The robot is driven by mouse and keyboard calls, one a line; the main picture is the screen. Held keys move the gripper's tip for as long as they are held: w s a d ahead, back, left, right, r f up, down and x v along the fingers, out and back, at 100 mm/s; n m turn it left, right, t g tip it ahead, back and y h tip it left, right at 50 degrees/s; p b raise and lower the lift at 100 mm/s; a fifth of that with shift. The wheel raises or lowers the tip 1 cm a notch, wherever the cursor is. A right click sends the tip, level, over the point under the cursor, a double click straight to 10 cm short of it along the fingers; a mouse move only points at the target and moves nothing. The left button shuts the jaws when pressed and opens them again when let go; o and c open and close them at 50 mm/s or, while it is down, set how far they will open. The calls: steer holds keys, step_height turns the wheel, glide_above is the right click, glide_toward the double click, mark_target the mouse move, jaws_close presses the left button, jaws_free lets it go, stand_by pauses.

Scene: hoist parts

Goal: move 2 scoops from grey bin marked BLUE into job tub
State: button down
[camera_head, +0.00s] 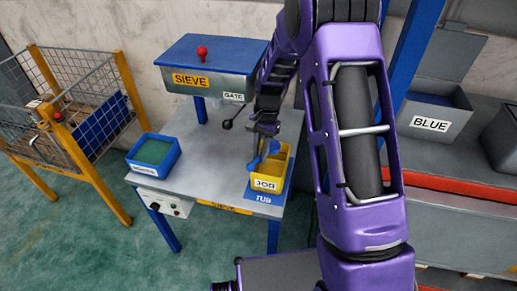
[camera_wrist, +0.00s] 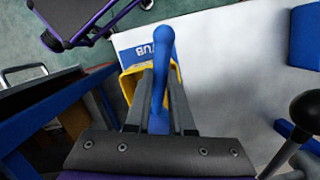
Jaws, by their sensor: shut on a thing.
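My gripper (camera_head: 264,136) is shut on the handle of a blue scoop (camera_head: 259,157), above the yellow job tub (camera_head: 270,171) on the grey table. In the wrist view the blue handle (camera_wrist: 164,52) rises between the fingers (camera_wrist: 160,110), with the yellow tub (camera_wrist: 128,84) partly hidden behind them. The scoop's bowl and its load cannot be made out. The grey bin marked BLUE (camera_head: 432,110) stands on the counter at the right, with blue contents showing inside.
The sieve box (camera_head: 205,78) with its gate lever stands at the table's back. A blue tray with a green inside (camera_head: 153,152) sits at the table's left. A yellow wire cage (camera_head: 70,125) stands further left. The table's middle (camera_head: 205,150) is clear.

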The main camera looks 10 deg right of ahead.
steer(key=shift+d+f+t+y+b, duration=0.15)
steer(key=shift+f+t+y+b, duration=0.35)
steer(key=shift+b, duration=0.75)
steer(key=t+y+b, duration=0.1)
steer(key=b, duration=0.3)
steer(key=t+y+b, duration=0.1)
steer(key=b, duration=0.3)
steer(key=shift+s+d+f, duration=0.1)
steer(key=shift+s+f, duration=0.1)
steer(key=shift+s+d+f+m+t+y+b, duration=0.1)
steer(key=shift+m+t+y, duration=0.1)
steer(key=shift+t+y, duration=0.65)
steer(key=shift+s+d+m+t+y+b, duration=0.1)
steer(key=shift+m+t+y+b, duration=0.1)
steer(key=shift+t+y, duration=0.6)
steer(key=shift+s+f+m+t+y+b, duration=0.1)
steer(key=shift+m+t+y, duration=0.1)
steer(key=shift+t+y, duration=0.6)
steer(key=shift+r, duration=0.1)
